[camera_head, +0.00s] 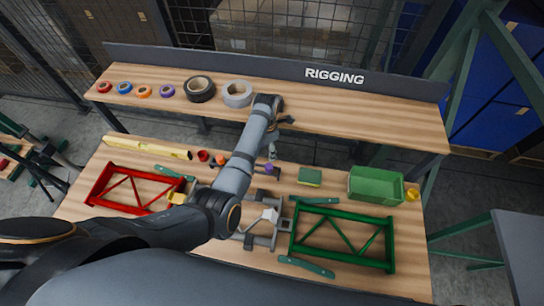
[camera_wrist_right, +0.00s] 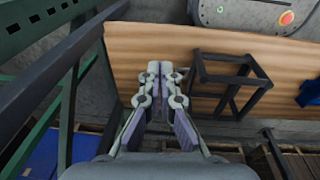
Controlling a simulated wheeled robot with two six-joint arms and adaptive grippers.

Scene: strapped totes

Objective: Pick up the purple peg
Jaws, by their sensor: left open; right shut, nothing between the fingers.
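The purple peg (camera_head: 269,167) shows as a small purple spot on the lower bench, right of my left forearm. My left gripper (camera_head: 272,152) hangs from the wrist just above the peg, fingers pointing down. It is open and appears empty; whether the fingertips reach around the peg is too small to tell. My right gripper (camera_wrist_right: 165,72) shows only in the right wrist view. It is shut with nothing in it, far from the peg.
Red (camera_head: 203,155) and orange (camera_head: 221,159) pieces sit left of my forearm. A red frame (camera_head: 100,184), green frame (camera_head: 293,240), green bin (camera_head: 376,187) and sponge (camera_head: 310,176) stand around. Tape rolls (camera_head: 238,95) line the upper shelf. A dark frame (camera_wrist_right: 235,80) is near my right gripper.

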